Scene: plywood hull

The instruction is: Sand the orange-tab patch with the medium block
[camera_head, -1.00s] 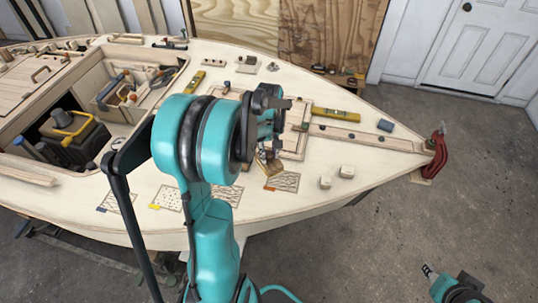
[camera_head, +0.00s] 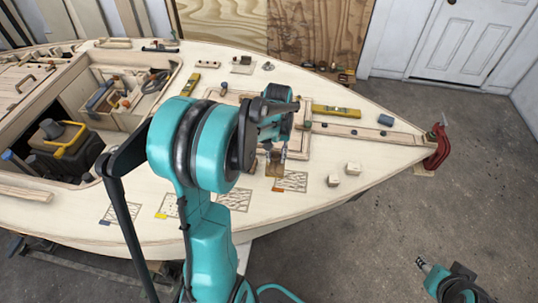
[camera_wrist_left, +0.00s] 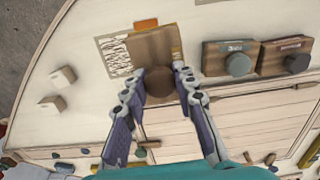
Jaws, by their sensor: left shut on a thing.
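My left gripper (camera_head: 276,152) is shut on a brown sanding block (camera_head: 274,168), which has a round brown knob in the left wrist view (camera_wrist_left: 160,84). Its label cannot be read. The block is over one side of a hatched patch (camera_head: 292,181), and covers part of it in the left wrist view (camera_wrist_left: 114,58). An orange tab (camera_wrist_left: 145,23) sits at that patch's edge. Whether the block touches the deck is hard to tell. My right gripper (camera_head: 424,265) is at the lower right, away from the hull; its fingers are too small to judge.
Two more knobbed blocks (camera_wrist_left: 238,62) (camera_wrist_left: 296,60) stand beside the held one. Other patches lie along the deck edge, one with a yellow tab (camera_head: 161,216). Two pale cubes (camera_head: 343,174) sit right of the patch. A yellow level (camera_head: 336,111) and red clamp (camera_head: 437,147) are farther off.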

